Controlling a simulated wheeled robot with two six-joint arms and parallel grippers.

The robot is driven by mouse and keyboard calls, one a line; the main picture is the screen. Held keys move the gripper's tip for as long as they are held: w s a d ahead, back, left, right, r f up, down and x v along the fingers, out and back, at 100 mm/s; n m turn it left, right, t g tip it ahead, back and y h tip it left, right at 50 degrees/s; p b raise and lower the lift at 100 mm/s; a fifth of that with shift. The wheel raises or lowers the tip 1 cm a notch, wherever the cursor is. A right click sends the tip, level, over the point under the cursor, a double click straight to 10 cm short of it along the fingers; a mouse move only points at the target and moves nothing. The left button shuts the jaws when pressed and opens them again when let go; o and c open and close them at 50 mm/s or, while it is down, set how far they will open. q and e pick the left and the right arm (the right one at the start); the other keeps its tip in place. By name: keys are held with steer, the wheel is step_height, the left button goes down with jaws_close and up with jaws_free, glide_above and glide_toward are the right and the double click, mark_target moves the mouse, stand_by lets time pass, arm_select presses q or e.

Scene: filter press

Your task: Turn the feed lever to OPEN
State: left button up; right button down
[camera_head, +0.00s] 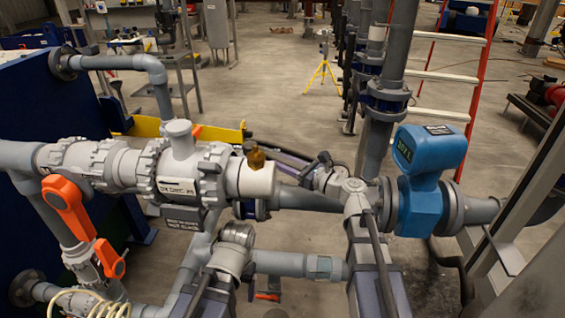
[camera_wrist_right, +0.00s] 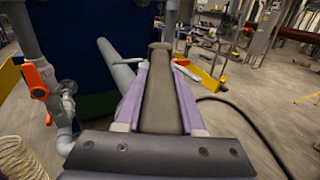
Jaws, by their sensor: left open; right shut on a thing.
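An orange lever shows only as a small piece (camera_head: 197,131) behind the large grey valve body (camera_head: 210,165) in the head view. In the right wrist view a small orange piece (camera_wrist_right: 182,61) shows beside the far end of my right gripper (camera_wrist_right: 158,52). My right arm reaches behind the pipe line, and its gripper is shut at that orange lever; the contact itself is mostly hidden. The lever's angle and any OPEN mark cannot be made out. My left arm rises in the lower middle of the head view, but its gripper is hidden behind the pipes.
Two other orange handles, an upper one (camera_head: 68,208) and a lower one (camera_head: 109,259), sit on the left pipework. A blue flow meter (camera_head: 425,180) stands on the line at the right. The floor beyond is partly clear.

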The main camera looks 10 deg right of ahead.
stand_by(0.7)
steer(key=w+n+g+y, duration=0.1)
steer(key=w+d+n+g+y, duration=0.1)
steer(key=g, duration=0.1)
steer(key=w+d+n+g+y, duration=0.1)
steer(key=shift+w+d+n+g, duration=0.2)
steer(key=shift+w+n+g, duration=0.05)
steer(key=shift+n+g, duration=0.15)
steer(key=c, duration=0.5)
jaws_free()
steer(key=shift+v, duration=3.9)
